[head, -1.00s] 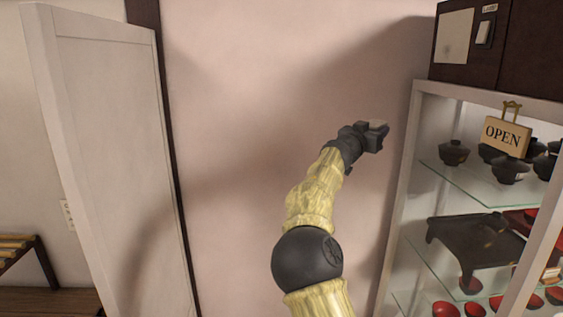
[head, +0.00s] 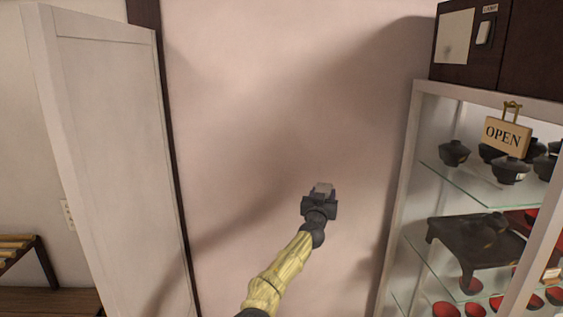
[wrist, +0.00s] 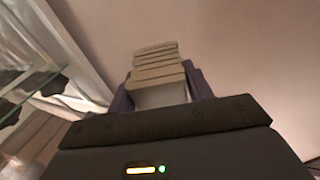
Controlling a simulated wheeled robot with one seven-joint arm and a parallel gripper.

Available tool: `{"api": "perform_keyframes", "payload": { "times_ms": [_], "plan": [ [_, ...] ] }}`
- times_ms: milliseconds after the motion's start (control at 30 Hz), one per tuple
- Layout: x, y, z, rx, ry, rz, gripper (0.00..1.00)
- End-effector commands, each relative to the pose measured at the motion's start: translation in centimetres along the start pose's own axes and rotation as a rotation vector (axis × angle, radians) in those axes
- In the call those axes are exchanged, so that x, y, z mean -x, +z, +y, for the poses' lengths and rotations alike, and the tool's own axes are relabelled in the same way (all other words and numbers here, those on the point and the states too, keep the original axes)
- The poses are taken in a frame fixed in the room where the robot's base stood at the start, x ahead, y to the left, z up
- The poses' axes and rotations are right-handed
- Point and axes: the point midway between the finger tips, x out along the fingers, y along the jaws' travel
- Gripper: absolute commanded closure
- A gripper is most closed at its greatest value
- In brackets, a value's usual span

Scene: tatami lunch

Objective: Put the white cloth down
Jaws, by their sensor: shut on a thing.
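My gripper (head: 322,190) is in front of the pink wall, left of the glass cabinet, in the head view. It is shut on the white cloth, a pale folded stack (wrist: 158,75) between the two fingers in the wrist view. In the head view only a small pale part of the cloth (head: 323,186) shows at the fingertips. The cloth is held in the air; no surface shows under it.
A glass cabinet (head: 402,215) with black and red bowls and an OPEN sign (head: 507,137) stands at the right. A white door panel (head: 115,150) is at the left. A slatted wooden bench (head: 20,245) shows at the lower left. The pink wall (head: 270,110) between them is bare.

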Motion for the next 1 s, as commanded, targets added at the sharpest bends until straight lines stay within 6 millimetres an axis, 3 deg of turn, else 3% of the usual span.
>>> {"api": "perform_keyframes", "payload": {
  "times_ms": [33, 100, 500, 767, 1000],
  "plan": [
    [0.4, 2.1, -0.9, 0.003, -0.024, -0.005, 0.68],
    [0.9, 4.4, -2.0, -0.003, -0.056, -0.004, 0.68],
    [5.0, 15.7, -6.1, -0.032, -0.183, -0.003, 0.68],
    [8.3, 22.5, -7.0, -0.035, -0.225, -0.004, 0.68],
    [13.9, 30.7, -6.5, -0.032, -0.244, -0.005, 0.68]
  ]
}}
